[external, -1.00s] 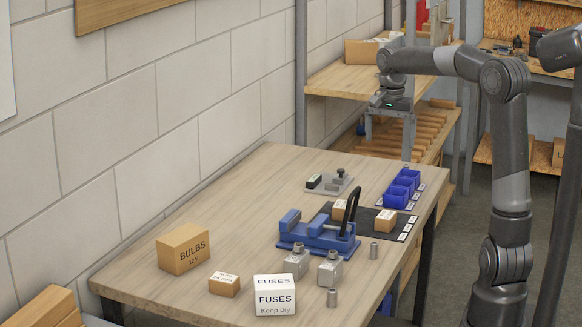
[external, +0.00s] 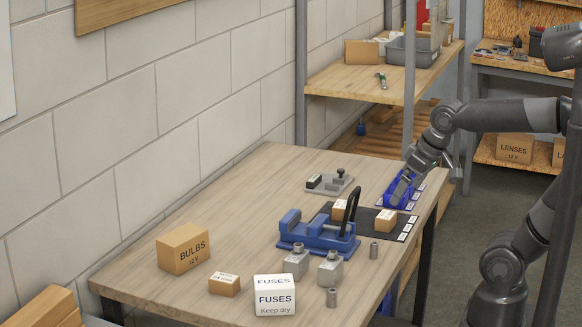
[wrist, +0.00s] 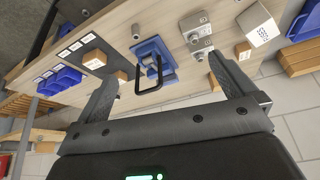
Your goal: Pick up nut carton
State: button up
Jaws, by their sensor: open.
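Several small brown cartons with white labels are on the table; their print is too small to tell which one is the nut carton. One carton (external: 386,220) sits on the black mat, also seen in the wrist view (wrist: 94,58). Another carton (external: 339,210) stands partly behind the blue vise, and it shows in the wrist view (wrist: 122,78). A third carton (external: 224,284) lies between the BULBS and FUSES boxes, also in the wrist view (wrist: 243,51). My gripper (external: 420,186) is open and empty above the table's right end, near the blue bins. Its spread fingers show in the wrist view (wrist: 162,72).
A blue vise (external: 318,233) with a tall black handle stands mid-table. Blue bins (external: 400,190) stand at the far right. Metal blocks (external: 329,268), the BULBS box (external: 183,249) and the FUSES box (external: 274,295) are nearer. The table's left back is clear.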

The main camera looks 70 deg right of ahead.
jog(key=shift+s+a+f+n+t+y, duration=0.15)
jog(key=shift+s+a+f+n+y, duration=0.05)
jog(key=shift+s+a+f+n, duration=0.4)
jog(key=shift+s+a+f+n+t+y, duration=0.2)
jog(key=shift+s+a+f+n, duration=0.2)
jog(key=shift+s+n, duration=0.25)
jog(key=shift+r, duration=0.1)
jog(key=shift+c, duration=1.4)
